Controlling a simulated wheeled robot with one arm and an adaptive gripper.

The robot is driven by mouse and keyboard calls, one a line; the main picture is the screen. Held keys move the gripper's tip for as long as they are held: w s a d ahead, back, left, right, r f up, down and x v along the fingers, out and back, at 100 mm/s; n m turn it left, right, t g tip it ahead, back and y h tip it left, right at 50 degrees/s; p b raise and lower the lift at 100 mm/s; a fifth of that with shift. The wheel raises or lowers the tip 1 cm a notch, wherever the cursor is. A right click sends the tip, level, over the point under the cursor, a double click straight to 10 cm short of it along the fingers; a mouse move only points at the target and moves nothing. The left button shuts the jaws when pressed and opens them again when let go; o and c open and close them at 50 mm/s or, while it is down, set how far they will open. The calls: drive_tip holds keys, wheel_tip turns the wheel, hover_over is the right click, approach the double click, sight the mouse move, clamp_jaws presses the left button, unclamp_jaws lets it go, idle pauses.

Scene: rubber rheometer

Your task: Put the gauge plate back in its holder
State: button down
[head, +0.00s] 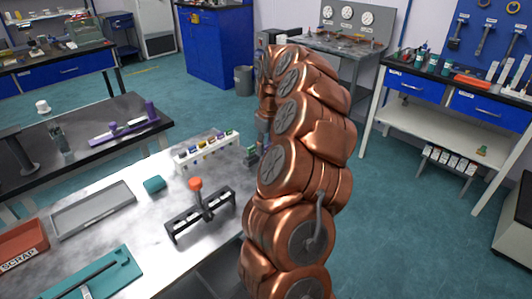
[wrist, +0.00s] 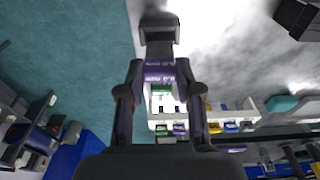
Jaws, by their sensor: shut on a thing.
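My gripper (wrist: 160,74) is shut on a gauge plate (wrist: 159,66) with a purple, lettered grip, seen between its two dark fingers in the wrist view. A dark grey block shows just beyond the grip; I cannot tell whether it belongs to the plate. The white holder (head: 208,158) stands on the bench with several colour-tabbed plates in it. It also shows behind the fingers in the wrist view (wrist: 243,116), with green, blue and yellow tabs. In the head view my gripper is largely hidden by my copper arm, close to the holder's right end. The held plate's lower end is hidden.
A teal block (head: 154,184), grey tray (head: 93,211), red scrap bin (head: 22,245) and teal mat (head: 98,274) lie to the left. The bench between them is clear.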

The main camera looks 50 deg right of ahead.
sight(266, 148)
drive_tip(key=shift+f+p, duration=0.35)
drive_tip(key=shift+f, duration=1.3)
drive_tip(key=shift+f, duration=0.1)
drive_tip(key=c, duration=0.8)
unclamp_jaws()
drive_tip(key=shift+o, duration=0.2)
